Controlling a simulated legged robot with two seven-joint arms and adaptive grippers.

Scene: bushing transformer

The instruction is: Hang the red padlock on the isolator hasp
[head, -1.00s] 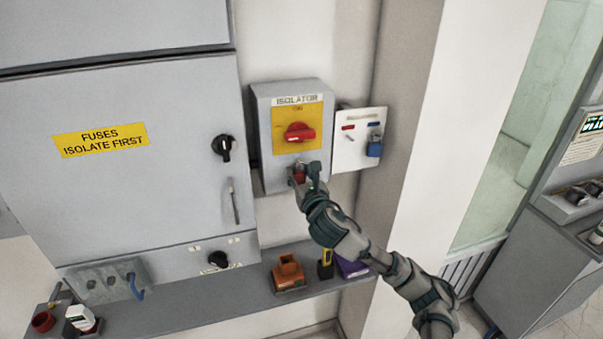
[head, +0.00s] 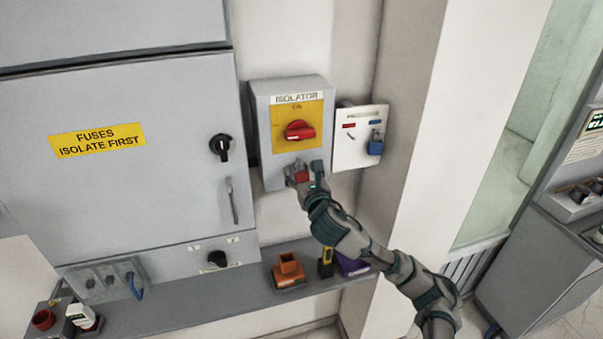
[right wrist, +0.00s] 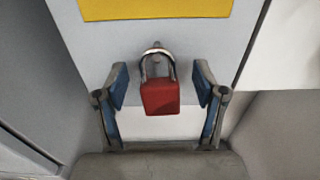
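The red padlock (right wrist: 160,96) hangs upright below the yellow plate in the right wrist view. Its metal shackle loops around a small grey hasp (right wrist: 156,60) on the front of the isolator. In the head view the padlock (head: 302,177) shows as a small red patch under the red rotary handle (head: 299,131) of the grey isolator box (head: 262,150). My right gripper (head: 304,171) is at the padlock. In the right wrist view my right gripper (right wrist: 161,88) is open, with one blue-padded finger on each side and a gap to the padlock. My left gripper is out of view.
A white board (head: 345,155) with a blue padlock (head: 376,144) is right of the isolator. A grey fuse cabinet (head: 110,190) stands left. The shelf (head: 215,290) below holds an orange item (head: 288,270) and other small things. A wall column (head: 410,130) rises at right.

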